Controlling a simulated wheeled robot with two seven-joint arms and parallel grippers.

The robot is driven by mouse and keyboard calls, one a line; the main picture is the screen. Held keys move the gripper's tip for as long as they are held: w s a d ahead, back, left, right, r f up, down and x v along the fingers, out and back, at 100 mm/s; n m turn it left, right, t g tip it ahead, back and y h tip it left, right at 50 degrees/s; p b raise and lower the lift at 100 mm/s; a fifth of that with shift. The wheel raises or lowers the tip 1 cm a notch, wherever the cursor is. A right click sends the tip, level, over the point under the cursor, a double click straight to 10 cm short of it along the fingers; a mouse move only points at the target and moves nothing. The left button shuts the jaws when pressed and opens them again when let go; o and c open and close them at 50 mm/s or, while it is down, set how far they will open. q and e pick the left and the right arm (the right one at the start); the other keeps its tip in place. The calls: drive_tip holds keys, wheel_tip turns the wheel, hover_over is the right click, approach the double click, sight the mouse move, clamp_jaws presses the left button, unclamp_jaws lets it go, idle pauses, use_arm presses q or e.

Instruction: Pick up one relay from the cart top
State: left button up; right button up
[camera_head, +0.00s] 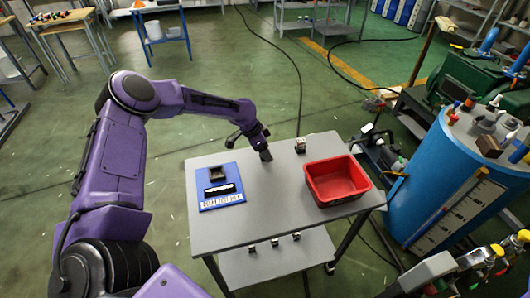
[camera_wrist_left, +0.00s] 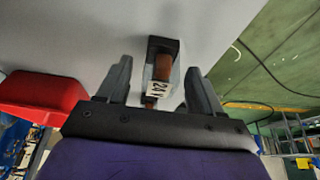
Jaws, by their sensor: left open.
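One relay (camera_head: 300,145) stands on the grey cart top (camera_head: 262,221), near its far edge. In the left wrist view the relay (camera_wrist_left: 162,72) has a dark end, a clear case with copper-brown parts inside and a white "24 V" label. My left gripper (camera_head: 265,155) is over the cart top, to the left of the relay and apart from it. Its fingers (camera_wrist_left: 158,88) are open, and the relay shows in line with the gap between them. My right gripper is not in view.
A red bin (camera_head: 337,183) stands at the cart top's right; it also shows in the wrist view (camera_wrist_left: 40,92). A blue board (camera_head: 208,205) with dark parts lies at left. Several small relays (camera_head: 274,241) sit on the lower shelf. A blue tank (camera_head: 437,180) stands right of the cart.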

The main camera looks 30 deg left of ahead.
use_arm(q)
drive_tip(key=c, duration=1.1)
drive_tip(key=shift+r, duration=0.1)
